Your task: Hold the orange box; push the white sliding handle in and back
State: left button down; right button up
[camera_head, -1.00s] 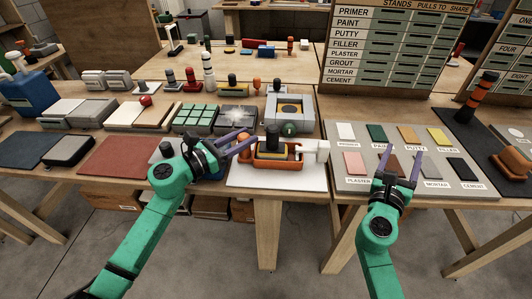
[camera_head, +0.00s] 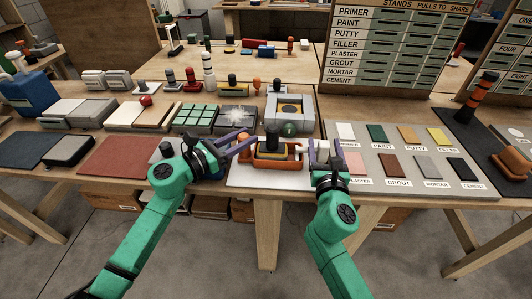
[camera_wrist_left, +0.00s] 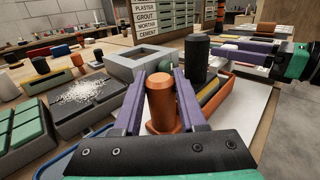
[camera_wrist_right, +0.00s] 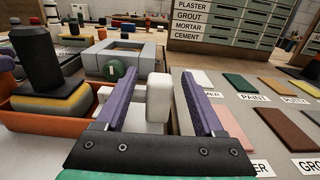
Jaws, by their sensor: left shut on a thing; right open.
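The orange box (camera_head: 281,164) sits on a white board, with a black knob (camera_head: 272,133) on a yellow and dark block inside it. My left gripper (camera_head: 250,144) is at the box's left end. In the left wrist view its purple fingers are shut on an orange post (camera_wrist_left: 161,101) at that end; the box (camera_wrist_left: 228,82) extends beyond. My right gripper (camera_head: 323,150) is open at the box's right side. In the right wrist view the white sliding handle (camera_wrist_right: 159,98) stands upright between its fingers, with gaps on both sides. The head view partly hides this handle behind the gripper.
A grey panel with coloured sample tiles (camera_wrist_right: 239,81) lies right of my right gripper. A grey frame block with a green round knob (camera_head: 289,129) stands behind the box. A speckled tray (camera_head: 238,118) and green-tiled block (camera_head: 195,117) stand behind my left gripper.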

jog(key=shift+w, duration=1.8)
grip_shut()
jog(key=shift+a, duration=1)
jog(key=shift+d, duration=1.2)
jog(key=shift+o, duration=0.6)
grip_release()
jog(key=shift+s, duration=0.1)
jog(key=s, duration=1.2)
jog(key=shift+d, duration=0.1)
